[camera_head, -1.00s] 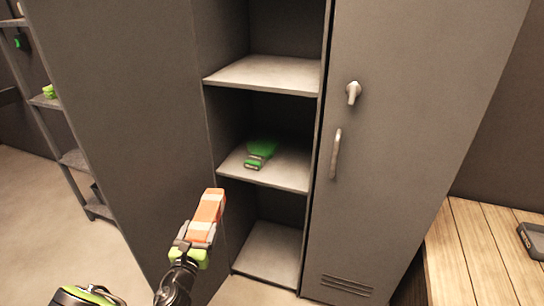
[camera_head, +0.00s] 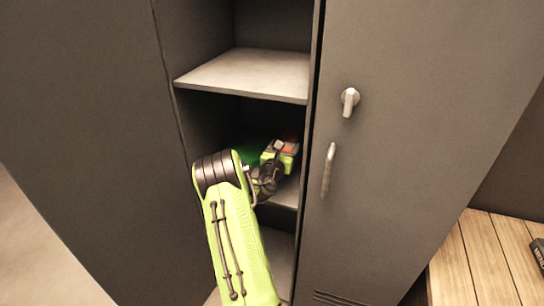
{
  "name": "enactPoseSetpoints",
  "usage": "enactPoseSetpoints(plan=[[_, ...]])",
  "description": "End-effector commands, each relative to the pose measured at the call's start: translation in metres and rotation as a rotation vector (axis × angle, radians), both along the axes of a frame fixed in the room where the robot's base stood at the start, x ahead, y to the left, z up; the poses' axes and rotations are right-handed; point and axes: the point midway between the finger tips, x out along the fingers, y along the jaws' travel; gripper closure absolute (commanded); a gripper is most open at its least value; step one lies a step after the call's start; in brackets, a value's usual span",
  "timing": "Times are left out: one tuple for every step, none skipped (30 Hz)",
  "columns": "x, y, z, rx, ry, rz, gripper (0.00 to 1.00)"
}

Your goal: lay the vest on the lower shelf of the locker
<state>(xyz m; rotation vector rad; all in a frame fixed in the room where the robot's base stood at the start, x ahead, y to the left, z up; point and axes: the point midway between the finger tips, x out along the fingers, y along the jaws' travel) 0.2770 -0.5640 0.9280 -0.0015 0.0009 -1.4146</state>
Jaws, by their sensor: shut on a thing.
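The orange vest (camera_head: 288,147) is a folded bundle, mostly hidden by my gripper and the dark shelf space. My gripper (camera_head: 280,150) is shut on it and is inside the open bay of the locker (camera_head: 400,180), over the lower shelf (camera_head: 285,193). I cannot tell whether the vest touches this shelf. My green arm runs up from the bottom of the view and hides much of the shelf. The upper shelf (camera_head: 245,75) is bare and above my gripper.
A green item (camera_head: 250,152) shows dimly on the lower shelf, left of my gripper, partly hidden by my arm. The locker's shut right door (camera_head: 400,130) borders the bay. A wooden bench (camera_head: 490,265) stands at right.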

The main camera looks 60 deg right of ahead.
Motion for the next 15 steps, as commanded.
enactPoseSetpoints(plan=[[0.0,0.0,-0.017,0.005,0.003,0.0,0.63],[0.0,0.0,-0.026,0.006,0.002,0.0,0.63],[-0.001,0.0,-0.037,0.007,0.002,-0.001,0.63],[-0.001,0.0,-0.044,0.007,0.003,-0.001,0.63],[0.0,0.0,-0.05,0.006,0.003,-0.001,0.63],[0.0,0.0,-0.056,0.005,0.002,-0.001,0.63],[0.0,0.0,-0.059,0.004,0.002,-0.001,0.63],[0.0,0.0,-0.062,0.004,0.002,-0.002,0.63],[-0.001,0.0,-0.067,0.004,0.002,-0.002,0.63],[0.0,0.001,-0.071,0.004,0.002,-0.001,0.63],[0.0,0.001,-0.075,0.004,0.002,-0.001,0.63],[0.0,0.001,-0.084,0.005,0.002,-0.001,0.63],[-0.001,0.001,-0.09,0.006,0.002,-0.002,0.63],[-0.001,0.001,-0.095,0.005,0.002,-0.002,0.63],[-0.001,0.001,-0.099,0.005,0.002,-0.002,0.63]])
